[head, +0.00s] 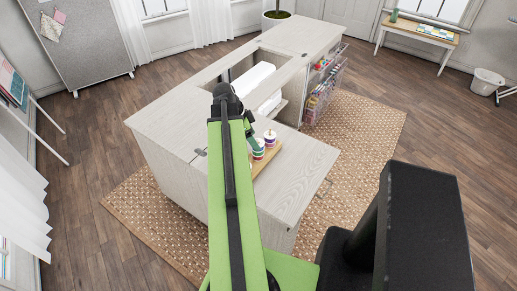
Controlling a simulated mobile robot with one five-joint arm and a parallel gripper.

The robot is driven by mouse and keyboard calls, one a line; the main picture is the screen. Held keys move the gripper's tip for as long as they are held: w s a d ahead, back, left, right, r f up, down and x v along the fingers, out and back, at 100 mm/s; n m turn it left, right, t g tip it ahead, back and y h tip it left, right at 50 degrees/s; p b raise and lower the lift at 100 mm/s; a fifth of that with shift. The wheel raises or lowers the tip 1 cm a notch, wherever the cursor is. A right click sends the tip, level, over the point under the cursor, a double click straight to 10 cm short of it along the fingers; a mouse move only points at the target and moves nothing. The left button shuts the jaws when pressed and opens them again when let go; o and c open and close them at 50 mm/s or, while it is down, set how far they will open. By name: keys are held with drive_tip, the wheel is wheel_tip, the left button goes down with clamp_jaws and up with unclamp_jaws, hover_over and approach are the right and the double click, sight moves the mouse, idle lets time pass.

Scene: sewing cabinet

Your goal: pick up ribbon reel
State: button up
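Small spools with white tops and coloured bands stand on a wooden tray (263,164) on the pale cabinet top. One spool with green and purple bands (258,150) is just right of my green arm. Another with a purple-red band (270,139) stands behind it. I cannot tell for sure which one is the ribbon reel. My gripper (249,128) seems to be the small dark part beyond the arm, close to the spools in the picture. Its fingers are too small and hidden to read. My arm covers the left part of the tray.
The pale sewing cabinet (165,118) has an open well with a white machine (252,80) in it. Racks of coloured supplies (322,88) hang on its right end. A woven rug (372,125) lies beneath. A wooden side table (418,32) and a bin (486,82) stand far right.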

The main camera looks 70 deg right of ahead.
drive_tip(key=b+x, duration=0.2)
drive_tip(key=x, duration=0.1)
drive_tip(key=shift+d+f, duration=0.15)
drive_tip(key=shift+f, duration=0.2)
drive_tip(key=shift+r, duration=0.2)
drive_tip(key=shift+c, duration=0.3)
drive_tip(key=c, duration=1.4)
drive_tip(key=shift+o, duration=0.2)
drive_tip(key=shift+r, duration=0.1)
